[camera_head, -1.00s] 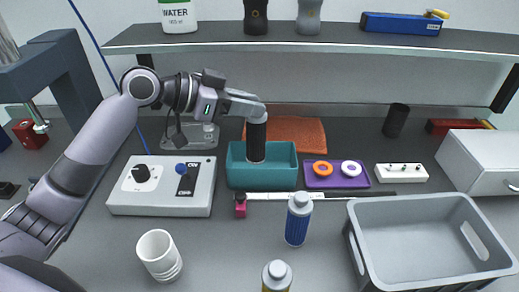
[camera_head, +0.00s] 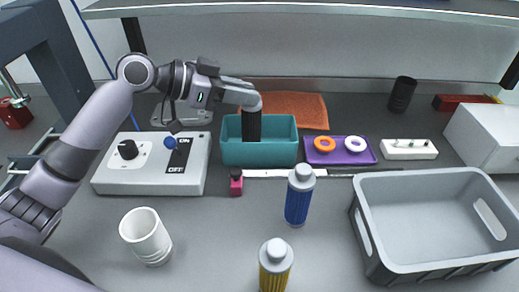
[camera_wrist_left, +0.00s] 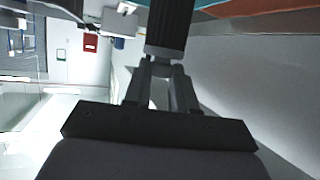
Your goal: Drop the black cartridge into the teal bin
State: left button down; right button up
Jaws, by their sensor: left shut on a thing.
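The black cartridge (camera_head: 251,127) is upright, held from above by my left gripper (camera_head: 250,106). Its lower end shows against the inside of the teal bin (camera_head: 260,154), below the rim line; I cannot tell whether it touches the floor. In the left wrist view, the gripper's fingers (camera_wrist_left: 164,88) are closed on the end of the ribbed black cartridge (camera_wrist_left: 168,28), and a strip of teal shows beside it. My right gripper is not in view.
A control box (camera_head: 150,183) stands left of the bin, a purple tray (camera_head: 340,158) with two rings to its right. An orange cloth (camera_head: 295,108) lies behind. A small pink-and-black bottle (camera_head: 236,183) and a blue bottle (camera_head: 298,200) stand in front. A grey crate (camera_head: 430,190) is at right.

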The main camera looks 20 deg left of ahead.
pick_arm(q)
jog(key=shift+f, duration=0.15)
jog(key=c, duration=0.8)
grip_release()
jog(key=shift+c, duration=0.2)
jog(key=b+v, duration=0.1)
jog(key=v, duration=0.6)
